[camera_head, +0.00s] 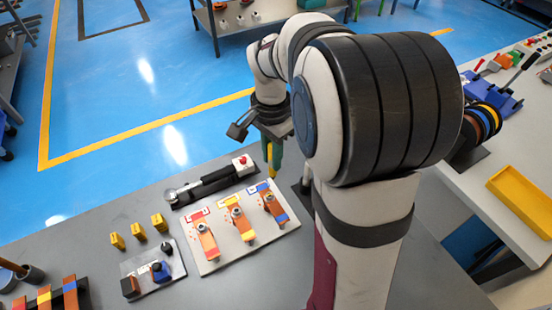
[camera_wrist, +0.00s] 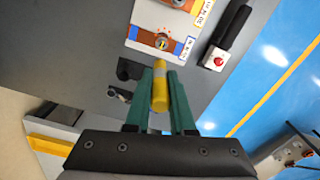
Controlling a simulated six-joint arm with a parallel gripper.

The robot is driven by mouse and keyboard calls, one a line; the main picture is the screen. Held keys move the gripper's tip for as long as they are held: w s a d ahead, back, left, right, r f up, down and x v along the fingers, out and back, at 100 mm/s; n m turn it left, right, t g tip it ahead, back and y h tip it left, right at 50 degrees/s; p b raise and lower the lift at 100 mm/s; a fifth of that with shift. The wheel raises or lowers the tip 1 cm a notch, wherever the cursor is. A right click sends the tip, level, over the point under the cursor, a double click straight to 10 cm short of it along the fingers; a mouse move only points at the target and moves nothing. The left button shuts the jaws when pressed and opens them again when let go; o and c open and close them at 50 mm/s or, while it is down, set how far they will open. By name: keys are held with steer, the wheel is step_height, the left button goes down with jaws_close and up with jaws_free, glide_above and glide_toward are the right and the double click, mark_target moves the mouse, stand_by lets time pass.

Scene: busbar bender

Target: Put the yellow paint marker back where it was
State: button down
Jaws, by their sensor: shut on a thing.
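The yellow paint marker (camera_wrist: 160,92) has a grey band and is between the green fingers of my gripper (camera_wrist: 161,70) in the wrist view. My gripper is shut on it. In the head view my gripper (camera_head: 272,158) hangs above the back edge of the grey table, right of the black-handled tool, and the marker (camera_head: 269,153) shows as a thin yellow strip. A small black object (camera_wrist: 130,70) lies on the table beside the fingers in the wrist view; I cannot tell whether it is the marker's holder.
A pale board (camera_head: 218,259) carries copper bars marked red, yellow and blue. Behind it lies a black-handled tool (camera_head: 215,180) with a red button. Several yellow blocks (camera_head: 138,230) and a small plate (camera_head: 135,291) with black and blue pieces stand left. A yellow tray (camera_head: 520,203) is far right.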

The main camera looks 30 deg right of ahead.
steer(key=s+d+f, duration=0.1)
steer(key=s+d, duration=1.4)
steer(key=s, duration=0.2)
steer(key=w+a+f, duration=0.4)
steer(key=w+f, duration=0.6)
steer(key=f, duration=0.1)
steer(key=shift+w+a, duration=0.25)
steer(key=shift+w, duration=0.05)
steer(key=shift+f, duration=0.1)
steer(key=shift+f, duration=0.4)
steer(key=c, duration=0.8)
jaws_free()
steer(key=shift+o, duration=0.2)
